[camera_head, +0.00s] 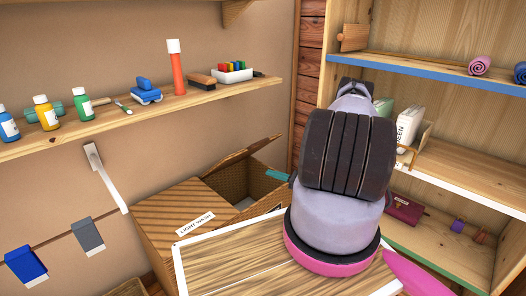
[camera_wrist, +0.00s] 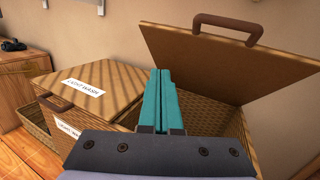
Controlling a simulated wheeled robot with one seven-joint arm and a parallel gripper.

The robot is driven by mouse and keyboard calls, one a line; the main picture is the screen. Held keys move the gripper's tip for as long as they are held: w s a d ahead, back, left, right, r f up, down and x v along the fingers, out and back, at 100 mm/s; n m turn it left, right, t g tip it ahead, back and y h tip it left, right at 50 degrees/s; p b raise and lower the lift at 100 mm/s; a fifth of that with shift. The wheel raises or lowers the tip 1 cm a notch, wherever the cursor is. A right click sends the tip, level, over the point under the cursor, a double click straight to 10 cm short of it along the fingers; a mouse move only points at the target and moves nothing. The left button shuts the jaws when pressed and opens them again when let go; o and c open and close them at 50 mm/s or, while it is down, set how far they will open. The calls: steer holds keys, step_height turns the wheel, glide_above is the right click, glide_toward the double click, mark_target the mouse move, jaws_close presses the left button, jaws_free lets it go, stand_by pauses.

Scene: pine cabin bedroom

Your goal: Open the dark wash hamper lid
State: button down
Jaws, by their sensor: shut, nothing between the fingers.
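A wicker hamper (camera_head: 262,186) stands beside the one labelled LIGHT WASH; its own label is not visible. Its lid (camera_head: 245,155) is raised at a slant, with the hamper's mouth open below. In the wrist view the raised lid (camera_wrist: 215,65) stands behind and right of the fingers, with a brown handle (camera_wrist: 228,27) on its upper edge. My gripper (camera_head: 276,175) is shut and empty, its teal fingers over the open hamper. In the wrist view the fingers (camera_wrist: 164,78) overlap the lid's lower left part; I cannot tell whether they touch it.
The light wash hamper (camera_head: 178,214) is closed on the left. A wooden top (camera_head: 235,262) lies in front. A wall shelf (camera_head: 165,103) with bottles and brushes runs above, and a shelf unit (camera_head: 440,165) stands right.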

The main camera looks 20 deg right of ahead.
steer(key=d+m+t+h, duration=0.5)
steer(key=t, duration=0.1)
steer(key=r+x, duration=0.2)
steer(key=x, duration=1)
steer(key=shift+d+r+h, duration=0.2)
steer(key=shift+d+h, duration=0.1)
steer(key=shift+r, duration=0.1)
